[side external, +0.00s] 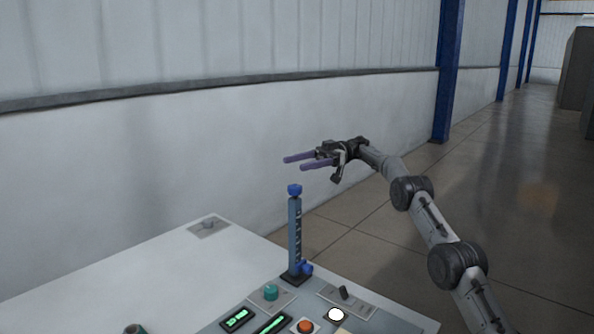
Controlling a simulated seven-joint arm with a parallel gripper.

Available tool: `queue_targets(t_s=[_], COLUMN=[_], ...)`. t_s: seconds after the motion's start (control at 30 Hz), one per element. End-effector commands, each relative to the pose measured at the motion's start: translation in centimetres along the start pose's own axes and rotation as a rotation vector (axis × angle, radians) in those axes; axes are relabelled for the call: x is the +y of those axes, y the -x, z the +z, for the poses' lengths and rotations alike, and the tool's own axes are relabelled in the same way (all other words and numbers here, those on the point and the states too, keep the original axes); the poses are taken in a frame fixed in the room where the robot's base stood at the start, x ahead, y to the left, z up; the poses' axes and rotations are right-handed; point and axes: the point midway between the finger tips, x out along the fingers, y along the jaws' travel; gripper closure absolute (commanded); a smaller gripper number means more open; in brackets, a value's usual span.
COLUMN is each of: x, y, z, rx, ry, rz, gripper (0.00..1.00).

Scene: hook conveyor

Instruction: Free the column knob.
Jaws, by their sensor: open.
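A grey-blue column (295,237) stands upright on the control panel in the side external view. A blue knob (294,189) caps its top. A second blue knob (306,268) sits at the right of its foot. I cannot tell from this view which one is the column knob, or what holds it. My gripper (293,163) is open, with two purple fingers pointing left. It appears above the column's top, apart from it, with nothing between the fingers. Depth between the fingers and the column is hard to judge.
The panel carries a teal knob (270,292), an orange button (306,326), a white round button (335,314), a black lever (343,293) and green displays (237,318). The white table (130,285) is mostly bare on the left. A blue pillar (448,70) stands behind.

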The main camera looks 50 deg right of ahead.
Motion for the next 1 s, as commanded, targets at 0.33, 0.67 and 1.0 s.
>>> queue_targets(t_s=[0.33, 0.67, 1.0], x=[-0.2, -4.5, -7.3], y=[3.4, 5.6, 5.6], z=[-0.6, 3.8, 7.1], rx=[0.087, 0.049, -0.008], ry=[0.026, 0.018, 0.001], rz=[0.305, 0.65, 0.773], gripper=[0.23, 0.23, 0.23])
